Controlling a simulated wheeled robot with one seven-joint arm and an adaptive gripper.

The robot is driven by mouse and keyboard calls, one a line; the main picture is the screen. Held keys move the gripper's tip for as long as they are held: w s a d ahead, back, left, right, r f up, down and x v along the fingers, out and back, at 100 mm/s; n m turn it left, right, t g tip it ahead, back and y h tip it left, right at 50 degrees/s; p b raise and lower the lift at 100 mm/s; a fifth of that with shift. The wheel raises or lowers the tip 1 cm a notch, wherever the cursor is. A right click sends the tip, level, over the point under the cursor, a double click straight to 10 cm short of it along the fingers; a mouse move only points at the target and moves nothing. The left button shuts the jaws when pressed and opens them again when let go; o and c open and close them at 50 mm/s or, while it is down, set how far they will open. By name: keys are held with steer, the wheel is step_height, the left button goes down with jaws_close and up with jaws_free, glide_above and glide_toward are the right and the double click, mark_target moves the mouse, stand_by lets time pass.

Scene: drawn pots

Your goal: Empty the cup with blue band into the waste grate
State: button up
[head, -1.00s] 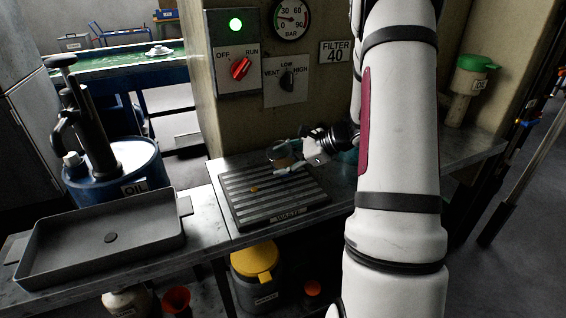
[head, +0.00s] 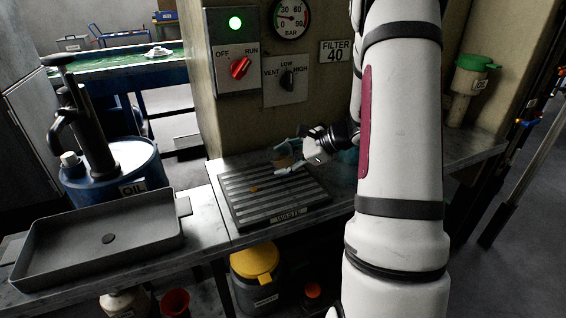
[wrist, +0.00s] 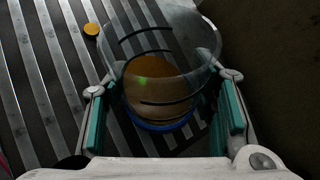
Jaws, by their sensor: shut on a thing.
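The clear cup with a blue band (wrist: 160,125) is between the two fingers of my gripper (wrist: 163,115) in the wrist view. An orange-brown filling shows inside it, and the blue band is low on its wall. In the head view the cup (head: 284,156) is small and partly covered by the fingers of my gripper (head: 287,160). It is held above the back right part of the slatted waste grate (head: 240,213). I cannot tell its exact tilt. A small orange spot (wrist: 92,30) lies on the grate, also visible in the head view (head: 254,189).
A grey shallow tray (head: 60,245) lies on the bench to the left, with a blue oil drum (head: 140,165) and pump behind it. A control panel wall (head: 235,120) rises behind the grate.

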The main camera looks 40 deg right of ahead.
steer(key=shift+d+n+h+b, duration=0.2)
steer(key=shift+n+h+b, duration=0.7)
steer(key=shift+b, duration=1.65)
stand_by(1.5)
steer(key=shift+n+t+h+b, duration=0.35)
steer(key=shift+h+b, duration=0.75)
steer(key=shift+b, duration=1.55)
stand_by(1.3)
